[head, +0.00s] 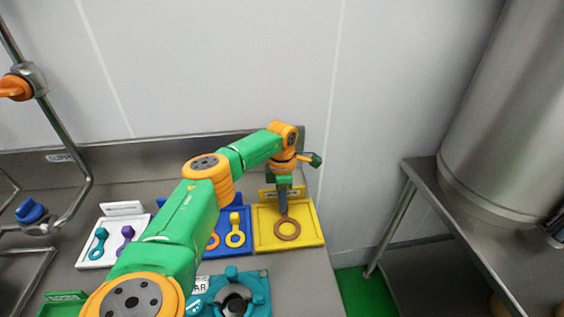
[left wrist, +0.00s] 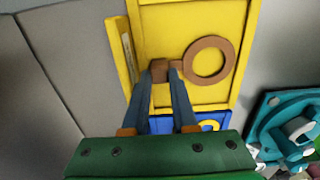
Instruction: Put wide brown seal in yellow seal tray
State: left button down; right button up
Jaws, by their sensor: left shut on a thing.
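The wide brown seal (head: 287,229) is a flat ring with a small tab. It is over the yellow seal tray (head: 310,239); I cannot tell whether it touches the tray floor. In the left wrist view the seal's ring (left wrist: 208,77) shows right of the fingers, over the yellow tray (left wrist: 203,16). My left gripper (head: 283,211) points down over the tray. In the left wrist view its fingers (left wrist: 161,72) are shut on the seal's brown tab. My right gripper is not in view.
A blue tray (head: 247,250) with orange and yellow pieces adjoins the yellow tray on the left. A white tray (head: 86,262) holds teal and purple pieces. A teal fixture (head: 262,288) stands in front. The wall is close behind.

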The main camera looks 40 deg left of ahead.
pick_arm(q)
jog(key=shift+f, duration=0.15)
jog(key=c, duration=0.7)
grip_release()
jog(key=shift+r, duration=0.35)
notch_tip(320, 180, up, 12)
jog(key=b, duration=0.1)
jog(key=shift+f, duration=0.15)
